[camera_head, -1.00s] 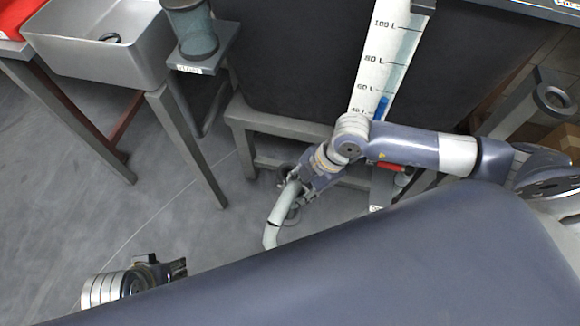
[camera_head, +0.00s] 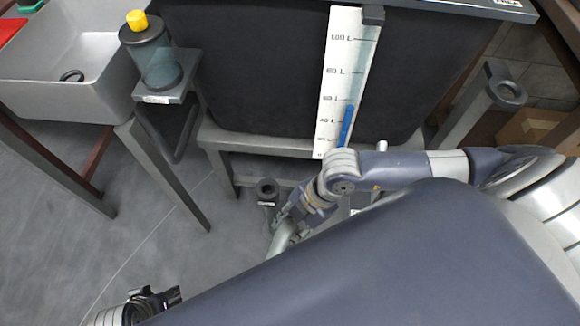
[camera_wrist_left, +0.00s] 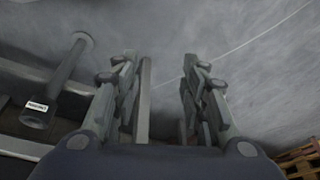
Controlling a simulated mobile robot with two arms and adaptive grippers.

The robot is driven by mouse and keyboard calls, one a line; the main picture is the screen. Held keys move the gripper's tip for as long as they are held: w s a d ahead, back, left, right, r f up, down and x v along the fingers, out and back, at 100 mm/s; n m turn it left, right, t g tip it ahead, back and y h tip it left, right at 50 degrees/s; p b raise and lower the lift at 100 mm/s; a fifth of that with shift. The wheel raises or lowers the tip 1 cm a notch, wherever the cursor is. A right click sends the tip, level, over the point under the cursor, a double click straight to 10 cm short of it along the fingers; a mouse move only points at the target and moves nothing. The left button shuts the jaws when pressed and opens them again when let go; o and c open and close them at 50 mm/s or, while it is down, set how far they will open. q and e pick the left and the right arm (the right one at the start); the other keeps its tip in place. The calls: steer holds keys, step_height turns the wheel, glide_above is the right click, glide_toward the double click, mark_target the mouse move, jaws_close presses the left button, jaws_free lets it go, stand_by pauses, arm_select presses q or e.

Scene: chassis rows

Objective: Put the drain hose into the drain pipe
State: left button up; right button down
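The drain pipe (camera_head: 267,187) is a short dark upright pipe with an open top and a white label, standing near the tank's stand. It also shows in the left wrist view (camera_wrist_left: 58,82), at the left. The drain hose (camera_head: 281,238) is a pale grey-green tube. My right gripper (camera_head: 284,217) appears shut on the hose, just below the pipe in the head view. The hose is apart from the pipe opening, and its far end is hidden behind my body. My left gripper (camera_head: 172,297) is at the lower left; the left wrist view shows its fingers (camera_wrist_left: 158,90) open and empty.
A black tank (camera_head: 265,75) with a white litre scale (camera_head: 345,75) stands on a grey stand behind the pipe. A grey sink (camera_head: 70,95) and a clear cylinder with a yellow cap (camera_head: 137,20) are at the left. The floor at the lower left is clear.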

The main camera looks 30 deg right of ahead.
steer(key=shift+r, duration=0.3)
steer(key=shift+r+p, duration=0.2)
steer(key=shift+p, duration=0.25)
steer(key=shift+r+p, duration=0.3)
steer(key=shift+p, duration=0.05)
arm_select(q)
step_height(320, 180, down, 8)
steer(key=shift+g, duration=0.3)
arm_select(e)
steer(key=shift+r, duration=0.15)
arm_select(q)
steer(key=shift+d, duration=0.1)
arm_select(e)
steer(key=shift+w, duration=0.1)
